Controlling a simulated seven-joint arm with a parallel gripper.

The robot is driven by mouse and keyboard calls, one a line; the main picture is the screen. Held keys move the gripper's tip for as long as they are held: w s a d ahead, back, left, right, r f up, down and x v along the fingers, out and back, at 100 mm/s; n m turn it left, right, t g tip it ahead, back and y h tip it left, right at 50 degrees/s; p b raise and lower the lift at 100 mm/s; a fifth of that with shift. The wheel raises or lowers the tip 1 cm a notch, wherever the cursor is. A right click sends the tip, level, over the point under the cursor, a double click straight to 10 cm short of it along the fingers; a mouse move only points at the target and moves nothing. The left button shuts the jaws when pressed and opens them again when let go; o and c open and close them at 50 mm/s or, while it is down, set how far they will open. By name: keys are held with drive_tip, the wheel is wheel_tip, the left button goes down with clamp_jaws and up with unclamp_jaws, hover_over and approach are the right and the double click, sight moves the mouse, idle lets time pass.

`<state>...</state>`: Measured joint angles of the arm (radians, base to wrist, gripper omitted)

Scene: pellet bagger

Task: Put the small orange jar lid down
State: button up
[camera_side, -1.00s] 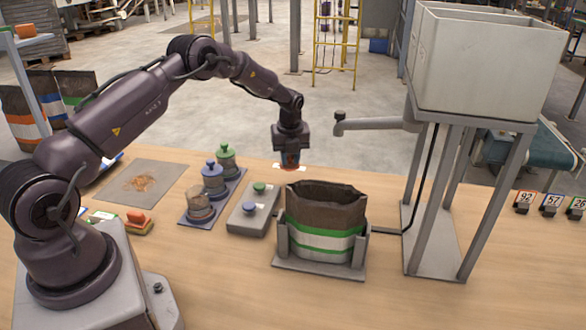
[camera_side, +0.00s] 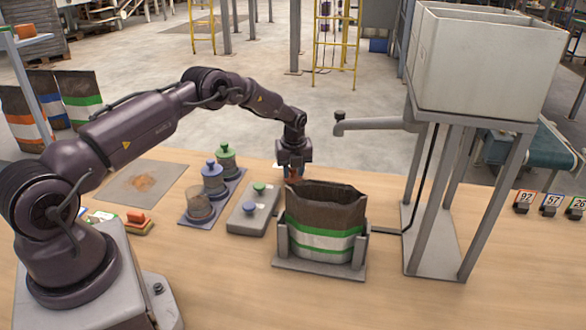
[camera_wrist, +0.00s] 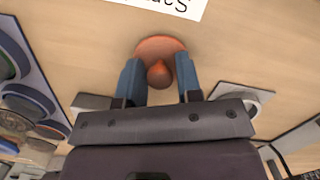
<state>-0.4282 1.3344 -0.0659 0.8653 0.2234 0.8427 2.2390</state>
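The small orange jar lid (camera_wrist: 160,49) has a round knob (camera_wrist: 158,74) and lies flat on the wooden table in the wrist view. In the side view the lid is mostly hidden by my gripper (camera_side: 293,172), behind the bag. The gripper is open around the knob and low over the table.
A white card with black print (camera_wrist: 165,6) lies just beyond the lid. A rack with several jars (camera_side: 214,190) and a grey button box (camera_side: 252,212) stand to the left. The open brown bag (camera_side: 325,235) in its holder is close in front. Bare table lies behind the bag.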

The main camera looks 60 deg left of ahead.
drive_tip(key=shift+o, duration=1.1)
wheel_tip(320, 180, up, 12)
drive_tip(key=d+r, duration=0.1)
drive_tip(key=d, duration=0.1)
wheel_tip(320, 180, up, 11)
drive_tip(key=n+t, duration=0.1)
drive_tip(key=n, duration=0.4)
hover_over(294, 180)
drive_tip(key=s+d, duration=0.3)
drive_tip(key=d, duration=0.4)
drive_tip(key=s+d+r+n+t, duration=0.1)
drive_tip(key=s+d+r+n, duration=0.4)
drive_tip(key=s+d+r, duration=0.3)
drive_tip(key=s+d+n+t, duration=0.1)
drive_tip(key=s+d+n, duration=0.1)
drive_tip(key=s+n, duration=0.2)
drive_tip(key=s+d+r+n+t+h, duration=0.1)
drive_tip(key=s+d+n, duration=0.2)
drive_tip(key=s, duration=0.7)
drive_tip(key=s+d+r+n, duration=0.1)
drive_tip(key=s+d+n, duration=0.1)
drive_tip(key=s+n, duration=0.3)
drive_tip(key=shift+s+d+t+h, duration=0.15)
drive_tip(key=shift+s+t+h, duration=0.2)
drive_tip(key=shift+s, duration=0.6)
